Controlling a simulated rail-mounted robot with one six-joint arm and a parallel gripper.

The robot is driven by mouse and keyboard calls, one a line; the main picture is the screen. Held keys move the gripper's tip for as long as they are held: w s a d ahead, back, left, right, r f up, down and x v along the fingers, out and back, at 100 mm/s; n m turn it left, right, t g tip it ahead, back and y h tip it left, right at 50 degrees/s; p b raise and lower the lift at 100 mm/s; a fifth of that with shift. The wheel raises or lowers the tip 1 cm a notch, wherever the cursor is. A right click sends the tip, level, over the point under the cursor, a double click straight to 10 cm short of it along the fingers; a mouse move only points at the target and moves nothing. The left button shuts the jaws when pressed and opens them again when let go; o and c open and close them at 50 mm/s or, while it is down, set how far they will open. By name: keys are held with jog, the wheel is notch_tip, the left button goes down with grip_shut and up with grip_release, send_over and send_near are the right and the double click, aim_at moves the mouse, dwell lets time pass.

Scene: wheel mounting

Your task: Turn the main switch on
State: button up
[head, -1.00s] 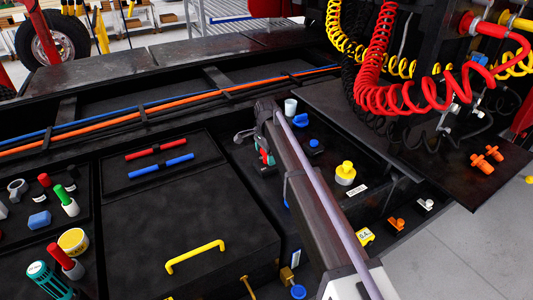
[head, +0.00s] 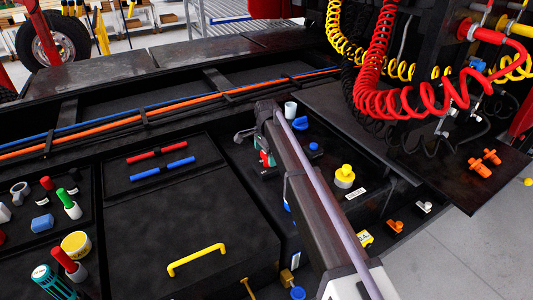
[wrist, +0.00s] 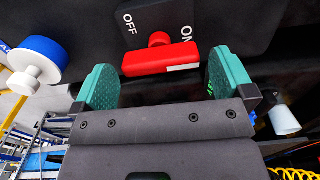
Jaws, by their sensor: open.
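The main switch is a red handle (wrist: 160,61) on a dark plate (wrist: 150,18) marked OFF at the upper left and ON at the right. The handle lies crosswise, slightly tilted, with a white mark near its right end. My gripper (wrist: 160,85) is open, its two green finger pads on either side of the handle. The handle shows between and just beyond the pads; I cannot tell whether either pad touches it. In the head view my gripper (head: 266,160) is at the dark panel, and my arm largely hides the switch.
A blue and white knob (wrist: 38,62) is left of my gripper in the wrist view, and a white cup-like part (wrist: 284,118) is right. In the head view a yellow knob (head: 344,176) stands right of my arm. Red coiled hose (head: 400,100) hangs at the upper right.

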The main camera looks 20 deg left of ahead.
aim_at(267, 156)
notch_tip(267, 156, up, 9)
jog(key=p, duration=0.7)
jog(key=s+d+f+n+b, duration=0.2)
jog(key=s+d, duration=0.7)
jog(key=d, duration=0.6)
jog(key=s+d+f+n+b, duration=0.3)
jog(key=s+d, duration=0.6)
jog(key=d, duration=0.6)
jog(key=s+d+f+n+b, duration=0.3)
jog(key=s+d, duration=0.7)
jog(key=d, duration=0.5)
jog(key=shift+f+b, duration=0.55)
jog(key=shift+f, duration=0.25)
